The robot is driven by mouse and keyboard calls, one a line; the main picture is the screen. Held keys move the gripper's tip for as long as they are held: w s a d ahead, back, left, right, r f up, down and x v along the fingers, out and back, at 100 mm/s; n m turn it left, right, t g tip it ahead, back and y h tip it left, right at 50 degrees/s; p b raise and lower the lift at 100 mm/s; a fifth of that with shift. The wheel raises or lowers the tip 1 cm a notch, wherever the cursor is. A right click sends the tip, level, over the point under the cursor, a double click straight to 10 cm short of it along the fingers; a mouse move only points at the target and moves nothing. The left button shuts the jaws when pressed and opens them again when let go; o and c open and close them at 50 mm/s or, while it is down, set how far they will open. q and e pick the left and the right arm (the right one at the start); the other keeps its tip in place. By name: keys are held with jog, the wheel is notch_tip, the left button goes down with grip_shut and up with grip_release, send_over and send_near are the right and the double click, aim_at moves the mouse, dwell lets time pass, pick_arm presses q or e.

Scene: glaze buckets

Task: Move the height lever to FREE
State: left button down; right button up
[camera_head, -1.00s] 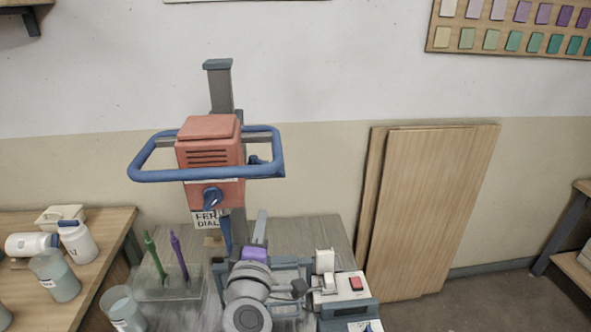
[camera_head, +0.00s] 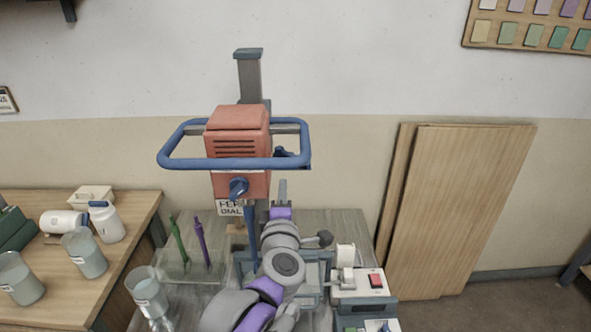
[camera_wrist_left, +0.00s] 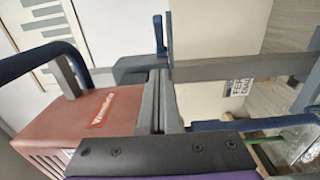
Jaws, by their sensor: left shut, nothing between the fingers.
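The mixer's orange-red motor head (camera_head: 238,135) sits on a grey column (camera_head: 250,80), with a blue tube handle around it. A dark blue lever (camera_head: 290,155), which looks like the height lever, is at the head's right side, partly behind the handle. In the left wrist view the blue lever (camera_wrist_left: 159,35) stands out from the dark carriage by the column. My left gripper (camera_head: 282,190) is shut and empty, below and slightly left of the lever. In the left wrist view its fingertips (camera_wrist_left: 158,76) point at the carriage, just short of the lever in the picture. No FREE marking is readable.
A blue dial (camera_head: 238,187) is on the head's front, above a label. Purple and green tools (camera_head: 203,243) stand left of the column. A switch box (camera_head: 362,282) is right of my arm. Cups and bottles stand on the left table (camera_head: 130,215). Wooden boards (camera_head: 460,210) lean on the wall.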

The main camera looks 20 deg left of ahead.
pick_arm(q)
jog(key=w+p, duration=0.1)
jog(key=w, duration=0.7)
jog(key=shift+w+d, duration=0.2)
jog(key=shift+d, duration=0.05)
